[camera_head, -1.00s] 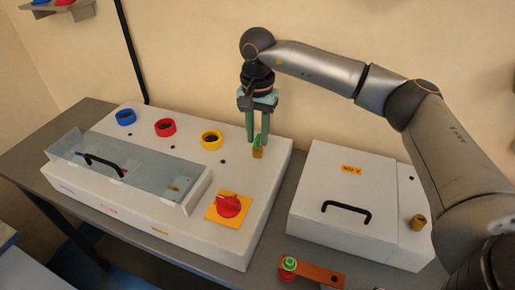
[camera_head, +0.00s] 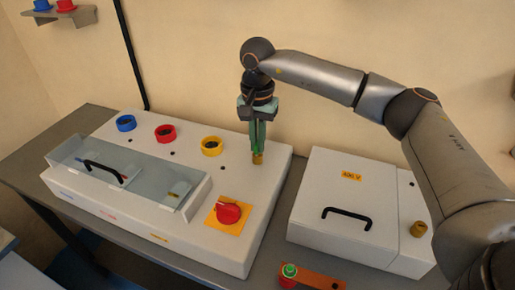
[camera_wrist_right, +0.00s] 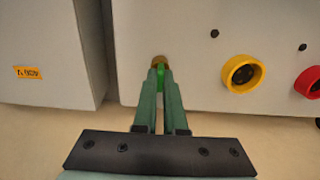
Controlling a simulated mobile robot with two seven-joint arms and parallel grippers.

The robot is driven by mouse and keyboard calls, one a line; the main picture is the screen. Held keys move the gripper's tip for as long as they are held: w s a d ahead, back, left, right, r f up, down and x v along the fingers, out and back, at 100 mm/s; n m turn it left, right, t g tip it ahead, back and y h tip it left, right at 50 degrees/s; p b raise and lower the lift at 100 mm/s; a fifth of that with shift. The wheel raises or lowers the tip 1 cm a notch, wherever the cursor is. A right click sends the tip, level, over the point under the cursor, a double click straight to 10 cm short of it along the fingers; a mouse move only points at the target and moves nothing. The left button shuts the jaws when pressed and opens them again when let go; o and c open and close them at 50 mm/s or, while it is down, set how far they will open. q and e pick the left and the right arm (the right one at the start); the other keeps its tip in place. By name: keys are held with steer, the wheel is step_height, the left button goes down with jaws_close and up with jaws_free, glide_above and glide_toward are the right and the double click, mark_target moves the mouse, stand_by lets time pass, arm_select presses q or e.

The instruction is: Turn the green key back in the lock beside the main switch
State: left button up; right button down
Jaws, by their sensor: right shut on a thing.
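The green key (camera_wrist_right: 160,76) stands in the brass lock (camera_head: 257,158) on top of the white bender housing (camera_head: 226,172). My right gripper (camera_head: 257,149) points straight down over the lock, its green-grey fingers shut on the key. In the right wrist view the fingertips (camera_wrist_right: 160,73) close around the key just at the brass lock (camera_wrist_right: 159,61). Most of the key is hidden between the fingers. The red main switch (camera_head: 229,212) on its yellow plate sits nearer the front of the same housing. My left gripper is not in view.
Blue, red and yellow rings (camera_head: 212,146) line the housing's back. A clear cover (camera_head: 133,172) with a black handle lies in front. A white 400 V box (camera_head: 345,190) with a handle and brass lock (camera_head: 419,229) stands right. An orange bar (camera_head: 322,281) with a green-topped button lies in front.

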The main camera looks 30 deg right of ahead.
stand_by(0.4)
steer(key=n, duration=0.5)
steer(key=shift+n+p, duration=0.3)
steer(key=shift+n, duration=0.3)
steer(key=n, duration=0.5)
steer(key=c, duration=0.9)
jaws_free()
